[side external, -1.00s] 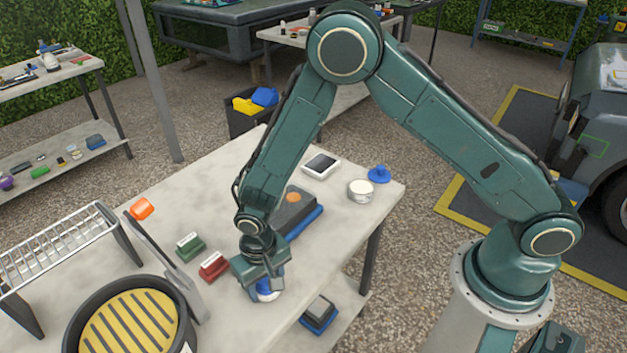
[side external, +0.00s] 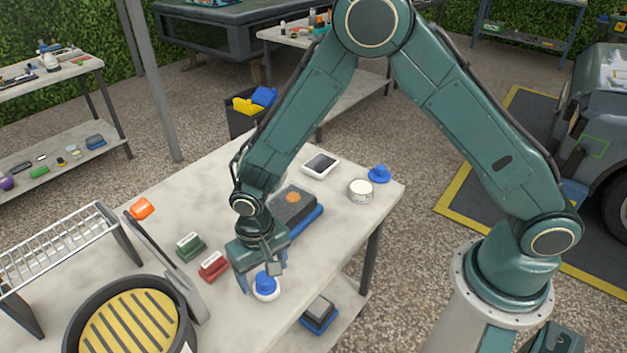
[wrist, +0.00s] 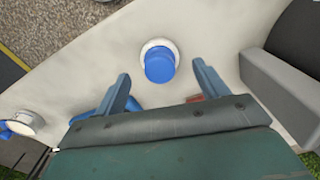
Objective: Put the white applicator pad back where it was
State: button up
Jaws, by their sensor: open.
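The white applicator pad (side external: 267,297) is a round white disc with a blue grip on top. It lies on the grey work table near its front edge, and its white rim also shows around the blue grip in the wrist view (wrist: 158,42). My gripper (side external: 260,277) is just above and behind the pad, with its two fingers apart and nothing held. In the wrist view, the open fingers (wrist: 160,74) stand to either side of the blue grip, apart from it.
Red (side external: 213,266) and green (side external: 190,246) brushes lie left of my gripper. A grey block on a blue base (side external: 296,207) is behind it. A white jar (side external: 361,191), a blue-gripped piece (side external: 379,174) and a round tub with a yellow grille (side external: 130,325) also stand nearby.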

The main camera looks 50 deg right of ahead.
aim_at(265, 277)
notch_tip(265, 277, up, 8)
dwell(0.5)
dwell(0.5)
jog(key=s+d+r+n+t, duration=0.1)
jog(key=s+d+r, duration=0.2)
jog(key=d+r, duration=0.45)
jog(key=s+d+r+t, duration=0.25)
jog(key=d+r, duration=0.25)
jog(key=r, duration=0.5)
jog(key=s+d+r+t, duration=0.1)
jog(key=s+d+r, duration=0.1)
jog(key=s+d, duration=0.2)
jog(key=s+d+r+n+t, duration=0.1)
jog(key=s+d+r, duration=0.2)
jog(key=s, duration=0.7)
jog(key=shift+s+d, duration=0.4)
jog(key=shift+d, duration=0.1)
